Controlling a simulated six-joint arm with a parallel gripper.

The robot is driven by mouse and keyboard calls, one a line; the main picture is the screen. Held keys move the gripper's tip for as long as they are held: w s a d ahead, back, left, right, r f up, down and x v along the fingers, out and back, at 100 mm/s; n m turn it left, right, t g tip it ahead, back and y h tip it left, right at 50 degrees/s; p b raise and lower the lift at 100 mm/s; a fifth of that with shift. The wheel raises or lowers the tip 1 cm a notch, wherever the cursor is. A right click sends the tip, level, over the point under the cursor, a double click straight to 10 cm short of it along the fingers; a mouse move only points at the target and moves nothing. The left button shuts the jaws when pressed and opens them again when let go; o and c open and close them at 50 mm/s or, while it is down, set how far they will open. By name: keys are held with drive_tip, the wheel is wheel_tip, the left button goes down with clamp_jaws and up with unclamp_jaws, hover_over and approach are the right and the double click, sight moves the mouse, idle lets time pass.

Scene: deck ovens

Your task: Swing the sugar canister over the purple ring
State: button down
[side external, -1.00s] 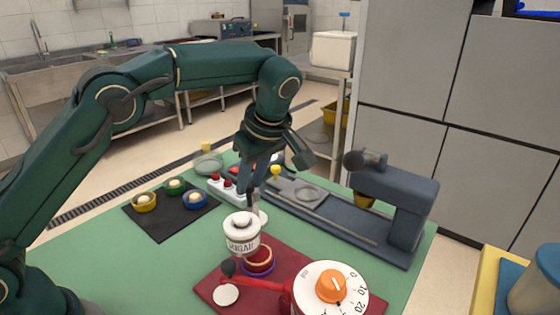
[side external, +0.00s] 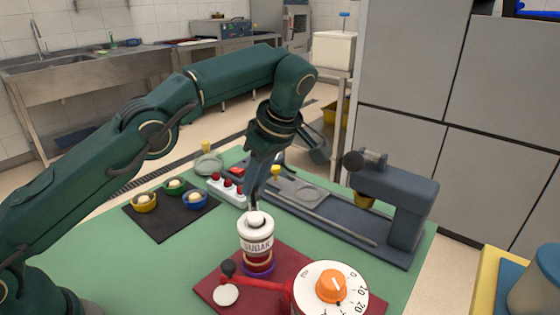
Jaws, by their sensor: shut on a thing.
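The white sugar canister (side external: 257,244) stands upright in the picture with its SUGAR label facing the camera. It is directly over the purple ring (side external: 258,270), lined up with it. A cream and red band (side external: 257,257) shows between them, and I cannot tell whether the canister touches it. The ring lies on the dark red board (side external: 222,283), and its far side is hidden. My gripper (side external: 254,203) points down at the canister's top from behind. It is shut, with the fingertips and the exact grip partly hidden by the canister's lid.
A dark mat (side external: 160,222) with small coloured cups is left. A grey slide machine (side external: 400,205) stands right. Green table is clear front left.

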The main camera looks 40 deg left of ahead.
drive_tip(key=c, duration=0.7)
unclamp_jaws()
drive_tip(key=shift+o, duration=0.2)
drive_tip(key=shift+s+a+m, duration=0.1)
drive_tip(key=shift+s+m, duration=0.05)
drive_tip(key=shift+m, duration=0.25)
